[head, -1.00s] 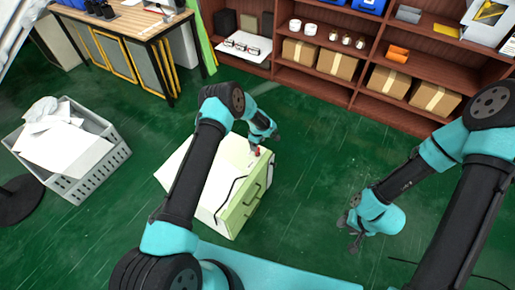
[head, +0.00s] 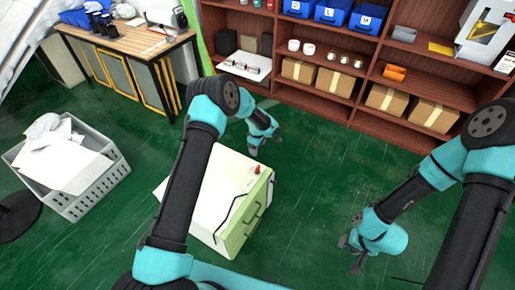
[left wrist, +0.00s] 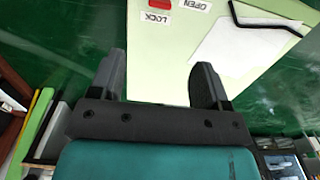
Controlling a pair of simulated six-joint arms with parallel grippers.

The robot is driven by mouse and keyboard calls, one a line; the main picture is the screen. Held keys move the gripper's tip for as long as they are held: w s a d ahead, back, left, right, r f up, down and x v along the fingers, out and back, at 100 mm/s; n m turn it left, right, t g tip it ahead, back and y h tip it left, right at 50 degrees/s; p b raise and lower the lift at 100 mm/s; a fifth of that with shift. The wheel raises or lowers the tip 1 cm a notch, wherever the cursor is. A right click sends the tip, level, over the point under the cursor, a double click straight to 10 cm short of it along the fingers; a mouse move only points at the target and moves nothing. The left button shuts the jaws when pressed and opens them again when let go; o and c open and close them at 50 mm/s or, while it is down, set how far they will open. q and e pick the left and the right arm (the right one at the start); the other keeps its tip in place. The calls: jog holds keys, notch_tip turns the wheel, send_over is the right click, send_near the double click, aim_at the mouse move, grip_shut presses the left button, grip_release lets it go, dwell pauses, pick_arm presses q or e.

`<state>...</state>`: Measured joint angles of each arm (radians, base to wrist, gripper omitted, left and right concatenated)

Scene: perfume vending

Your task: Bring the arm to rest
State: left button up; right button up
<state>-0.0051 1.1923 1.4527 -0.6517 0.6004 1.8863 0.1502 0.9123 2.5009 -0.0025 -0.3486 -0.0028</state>
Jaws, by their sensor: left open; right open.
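My left gripper (head: 264,144) is open and empty, above and just behind the pale green vending box in the head view. The left wrist view shows its two fingers (left wrist: 160,78) spread apart with nothing between them. My right gripper (head: 349,250) is open and empty over the green floor, to the right of the box. The box (head: 238,232) stands on the floor, partly hidden by my left arm. It has a small red part (head: 257,169) on its top edge, a handle and white panels. In the left wrist view the red part (left wrist: 159,3) lies near LOCK and OPEN labels.
A brown shelf (head: 330,108) with cartons, cups and blue bins spans the back. A grey crate of paper (head: 96,190) stands at left. A wooden workbench (head: 130,42) is at back left. Green floor is clear between the box and the right gripper.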

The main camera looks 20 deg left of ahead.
pick_arm(q)
jog(key=s+a+r+m+h, duration=0.1)
jog(key=s+m, duration=0.5)
jog(key=s, duration=1.2)
jog(key=s+r+m+h, duration=0.1)
jog(key=s+m, duration=0.6)
jog(key=s, duration=1.1)
jog(key=shift+s+a+t+h, duration=0.3)
jog(key=shift+a+t+h, duration=0.1)
jog(key=shift+h, duration=0.5)
